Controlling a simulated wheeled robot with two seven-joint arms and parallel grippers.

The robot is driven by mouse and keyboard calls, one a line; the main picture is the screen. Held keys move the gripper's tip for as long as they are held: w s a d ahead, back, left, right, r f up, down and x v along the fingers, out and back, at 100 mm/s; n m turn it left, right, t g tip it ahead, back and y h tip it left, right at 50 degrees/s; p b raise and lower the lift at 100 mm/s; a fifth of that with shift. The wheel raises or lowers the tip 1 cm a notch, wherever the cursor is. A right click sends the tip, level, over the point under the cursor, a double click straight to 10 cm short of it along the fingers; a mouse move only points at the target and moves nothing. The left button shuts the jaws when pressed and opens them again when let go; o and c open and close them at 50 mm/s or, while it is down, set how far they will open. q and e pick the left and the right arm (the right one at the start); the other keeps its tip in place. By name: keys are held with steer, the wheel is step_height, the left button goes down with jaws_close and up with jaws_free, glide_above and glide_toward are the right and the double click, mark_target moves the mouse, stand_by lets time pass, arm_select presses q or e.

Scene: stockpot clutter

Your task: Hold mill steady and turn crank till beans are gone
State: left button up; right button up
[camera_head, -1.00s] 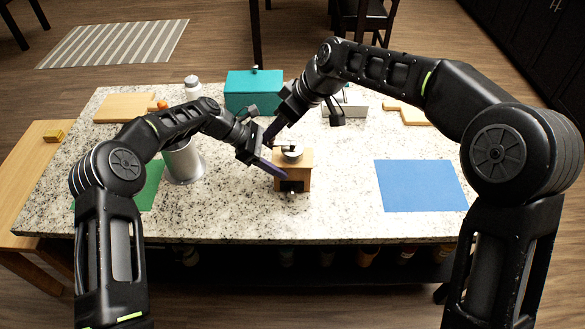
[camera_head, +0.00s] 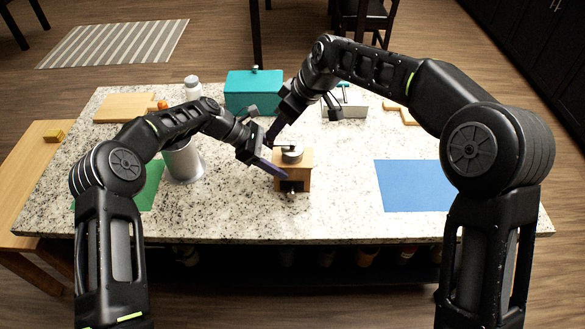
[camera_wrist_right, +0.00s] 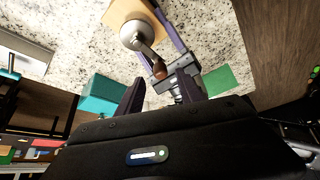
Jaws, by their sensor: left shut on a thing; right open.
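The mill (camera_head: 298,182) is a small wooden box with a grey metal top, upright on the counter. Its crank (camera_head: 286,146) reaches left from the top. In the right wrist view the crank arm (camera_wrist_right: 147,52) ends in a brown knob (camera_wrist_right: 159,71). My left gripper (camera_head: 274,168) is shut on the mill's wooden body, one purple finger along its near left side; the other is largely hidden. My right gripper (camera_head: 271,136) is open above the left gripper, near the crank's end. In the wrist view the knob lies between its fingers (camera_wrist_right: 160,88), apparently untouched. The beans cannot be seen.
A teal box (camera_head: 252,92) and a white bottle (camera_head: 192,88) stand behind. A blue mat (camera_head: 414,186) lies right. The counter in front of the mill is clear.

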steer(key=shift+x, duration=2.85)
steer(key=shift+c, duration=0.2)
steer(key=c, duration=0.7)
steer(key=shift+o, duration=0.2)
